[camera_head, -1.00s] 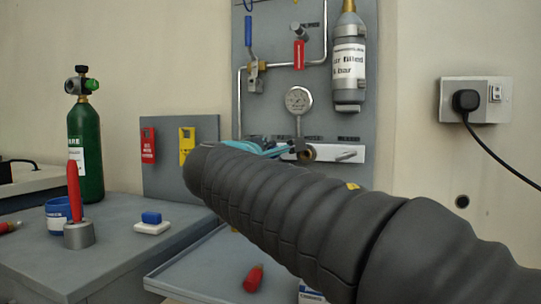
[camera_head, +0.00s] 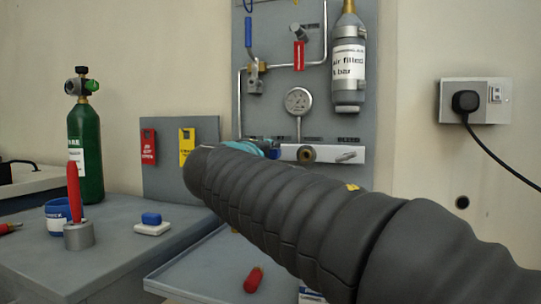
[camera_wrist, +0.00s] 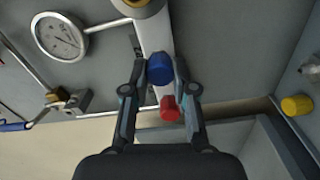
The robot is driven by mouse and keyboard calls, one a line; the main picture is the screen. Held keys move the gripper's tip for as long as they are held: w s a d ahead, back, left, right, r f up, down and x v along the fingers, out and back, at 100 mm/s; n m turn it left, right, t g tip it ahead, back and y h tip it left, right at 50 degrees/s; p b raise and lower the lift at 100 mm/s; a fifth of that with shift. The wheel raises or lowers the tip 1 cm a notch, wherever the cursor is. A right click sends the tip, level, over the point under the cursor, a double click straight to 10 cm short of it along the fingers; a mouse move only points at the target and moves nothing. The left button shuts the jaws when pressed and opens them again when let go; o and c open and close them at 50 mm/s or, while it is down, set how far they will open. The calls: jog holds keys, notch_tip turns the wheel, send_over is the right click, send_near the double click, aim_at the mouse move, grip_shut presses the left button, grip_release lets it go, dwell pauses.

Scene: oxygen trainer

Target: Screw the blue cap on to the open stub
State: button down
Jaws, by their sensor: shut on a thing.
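My gripper (camera_wrist: 160,72) is shut on the blue cap (camera_wrist: 160,68), with one fingertip on each side of it. The cap is in front of the pale manifold bar (camera_wrist: 157,33). In the head view the blue cap (camera_head: 274,153) shows at the bar's left part, just past my teal fingers (camera_head: 248,147). A red cap (camera_wrist: 169,108) is farther along the bar, between my fingers in the picture. A round brass fitting (camera_head: 306,154) is right of the blue cap. The stub behind the cap is hidden; I cannot tell whether cap and stub touch.
A gauge (camera_head: 298,101) and pipes are above the bar. A grey tray (camera_head: 168,283) below holds a red cylinder (camera_head: 254,279). My arm hides part of the panel.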

jog(key=shift+m, duration=0.5)
jog(key=shift+m, duration=1.7)
jog(key=shift+m, duration=1.7)
jog(key=shift+m, duration=1.7)
